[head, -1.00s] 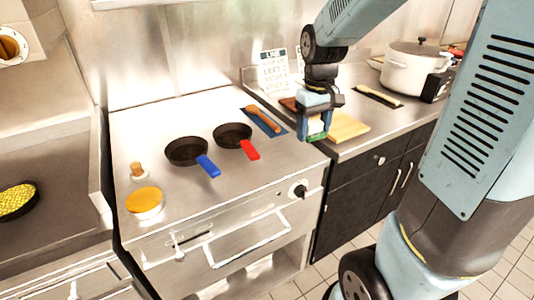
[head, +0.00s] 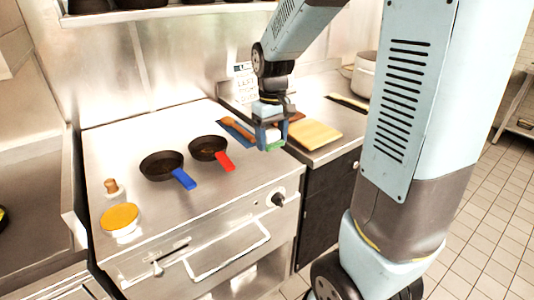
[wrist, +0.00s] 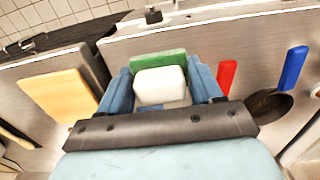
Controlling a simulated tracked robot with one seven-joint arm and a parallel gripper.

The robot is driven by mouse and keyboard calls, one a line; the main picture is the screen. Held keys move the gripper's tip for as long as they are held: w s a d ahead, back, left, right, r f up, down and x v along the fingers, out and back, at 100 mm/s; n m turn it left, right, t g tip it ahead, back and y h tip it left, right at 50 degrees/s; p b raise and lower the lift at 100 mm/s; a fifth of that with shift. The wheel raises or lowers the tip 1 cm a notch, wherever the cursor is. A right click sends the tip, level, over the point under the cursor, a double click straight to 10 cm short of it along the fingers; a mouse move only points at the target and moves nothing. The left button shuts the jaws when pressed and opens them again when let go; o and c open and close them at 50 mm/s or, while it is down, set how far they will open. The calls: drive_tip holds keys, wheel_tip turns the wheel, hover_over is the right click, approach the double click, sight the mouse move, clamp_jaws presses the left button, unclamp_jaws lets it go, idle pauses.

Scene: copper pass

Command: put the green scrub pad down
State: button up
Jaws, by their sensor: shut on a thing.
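The green scrub pad (head: 276,146) shows as a small green patch between my fingertips in the head view. In the wrist view its green side (wrist: 158,62) and a thick white part (wrist: 160,88) sit between the two blue fingers. My gripper (head: 269,143) is shut on the pad and points down over the right end of the steel cooking top (head: 225,190). It is to the right of the pan with the red handle and left of the wooden board. I cannot tell how high the pad is above the surface.
Two dark pans, one with a blue handle (head: 184,179) and one with a red handle (head: 225,161), stand on the top. A wooden spoon (head: 237,127) lies on a blue mat. A wooden board (head: 315,134) lies to the right. Clear steel lies at the front.

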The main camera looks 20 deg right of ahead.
drive_tip(key=w+d+f, duration=0.2)
drive_tip(key=w+f, duration=0.1)
drive_tip(key=w, duration=0.3)
hover_over(270, 157)
wheel_tip(270, 157, down, 6)
drive_tip(key=shift+s+r, duration=0.15)
drive_tip(key=shift+r, duration=0.05)
drive_tip(key=shift+f, duration=1.6)
drive_tip(key=o, duration=1.2)
drive_tip(key=shift+f, duration=0.1)
